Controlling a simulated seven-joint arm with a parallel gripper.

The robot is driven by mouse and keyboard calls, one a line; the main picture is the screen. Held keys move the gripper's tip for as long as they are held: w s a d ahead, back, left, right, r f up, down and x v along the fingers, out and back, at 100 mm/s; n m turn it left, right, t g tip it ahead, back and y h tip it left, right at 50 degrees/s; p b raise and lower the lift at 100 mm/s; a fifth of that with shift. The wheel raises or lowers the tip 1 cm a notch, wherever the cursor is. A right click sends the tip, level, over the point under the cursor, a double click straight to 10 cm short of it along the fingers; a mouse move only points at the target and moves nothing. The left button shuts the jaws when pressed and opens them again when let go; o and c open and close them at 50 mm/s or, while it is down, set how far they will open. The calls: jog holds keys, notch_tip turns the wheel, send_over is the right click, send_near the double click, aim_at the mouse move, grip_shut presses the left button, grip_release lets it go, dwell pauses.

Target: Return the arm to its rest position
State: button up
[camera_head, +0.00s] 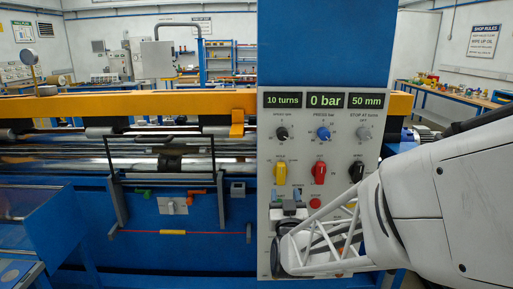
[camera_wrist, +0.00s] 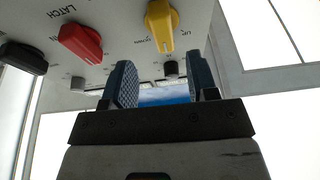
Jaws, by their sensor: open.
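My gripper (camera_head: 285,216) is at the lower part of the control panel (camera_head: 347,135) in the head view, with my white arm reaching in from the right. In the wrist view my gripper (camera_wrist: 160,88) is open, its two fingers apart with nothing between them. The yellow knob (camera_wrist: 161,25) is just above the fingers there, and the red knob (camera_wrist: 81,42) is up and to the left. The fingertips appear close to the panel face; I cannot tell whether they touch it.
The panel's displays (camera_head: 325,101) read 10 turns, 0 bar and 50 mm. A black knob (camera_wrist: 22,58) is at the left in the wrist view. The winder's orange beam (camera_head: 130,103) and rollers (camera_head: 80,160) lie left of the panel. A blue table (camera_head: 45,225) stands at lower left.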

jog(key=s+d+g, duration=0.3)
jog(key=s+g, duration=0.3)
jog(key=s, duration=0.4)
jog(key=s+d+g, duration=0.3)
jog(key=s+g, duration=0.3)
jog(key=s, duration=0.4)
jog(key=s+d+g, duration=0.4)
jog(key=s+g, duration=0.2)
jog(key=s, duration=0.5)
jog(key=shift+g+h, duration=0.3)
jog(key=shift+g, duration=0.1)
